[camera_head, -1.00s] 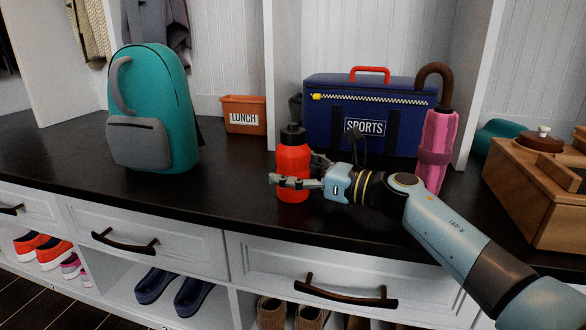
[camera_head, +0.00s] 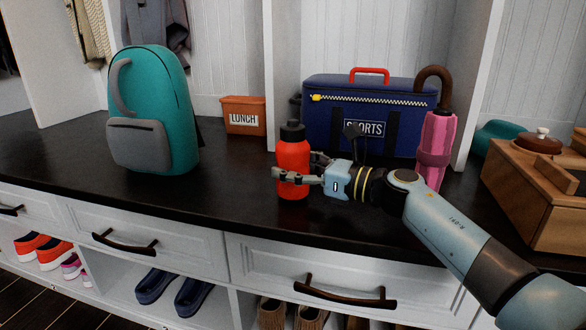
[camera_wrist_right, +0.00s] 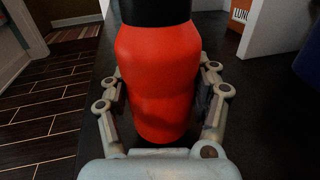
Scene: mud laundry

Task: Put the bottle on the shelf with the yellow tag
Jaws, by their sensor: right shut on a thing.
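The bottle is red-orange with a black cap (camera_head: 293,182) and stands upright on the dark bench top, in front of the blue sports bag. It also fills the middle of the right wrist view (camera_wrist_right: 157,75). My right gripper (camera_head: 298,175) is shut on its middle, one finger across the front and the other mostly hidden behind it. In the right wrist view the fingers (camera_wrist_right: 160,100) press on both sides of the bottle. I see no yellow tag and no tagged shelf. My left gripper is not in view.
A teal backpack (camera_head: 154,110) stands left on the bench top (camera_head: 235,190). An orange lunch bin (camera_head: 243,115), a blue sports bag (camera_head: 368,112) and a pink umbrella (camera_head: 436,150) stand behind or beside the arm. A wooden box (camera_head: 535,190) is at right. Drawers and shoe cubbies lie below.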

